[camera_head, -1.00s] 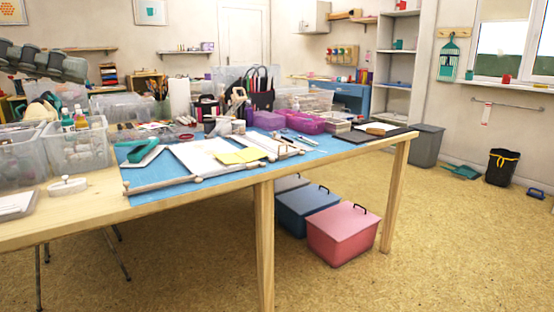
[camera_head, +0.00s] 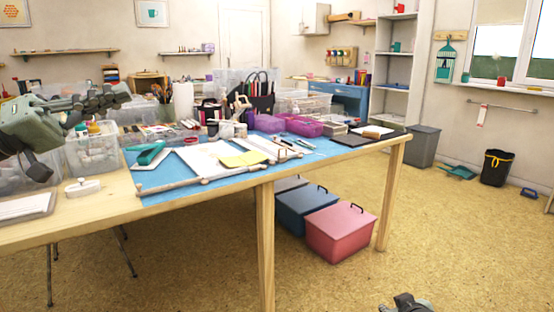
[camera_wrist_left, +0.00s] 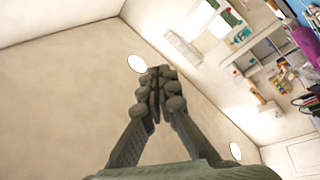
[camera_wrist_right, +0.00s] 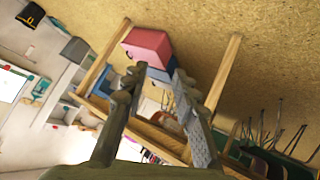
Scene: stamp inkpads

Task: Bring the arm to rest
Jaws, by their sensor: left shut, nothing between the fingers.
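My left arm comes in from the left in the head view, with its dark grey-green gripper (camera_head: 118,95) raised above the clear bins at the left of the table. In the left wrist view its fingertips (camera_wrist_left: 157,82) meet, with nothing held. My right gripper (camera_head: 405,304) shows only in part at the bottom edge of the head view, over the floor in front of the table. In the right wrist view its two fingers (camera_wrist_right: 160,76) stand apart with a gap and nothing between them. The right arm itself is mostly hidden.
The wooden table (camera_head: 110,212) carries a blue mat (camera_head: 160,197), a stapler-like teal item (camera_head: 150,154), a yellow pad (camera_head: 243,158) and purple trays (camera_head: 303,126). A pink box (camera_head: 340,232) and blue box (camera_head: 305,207) stand beneath.

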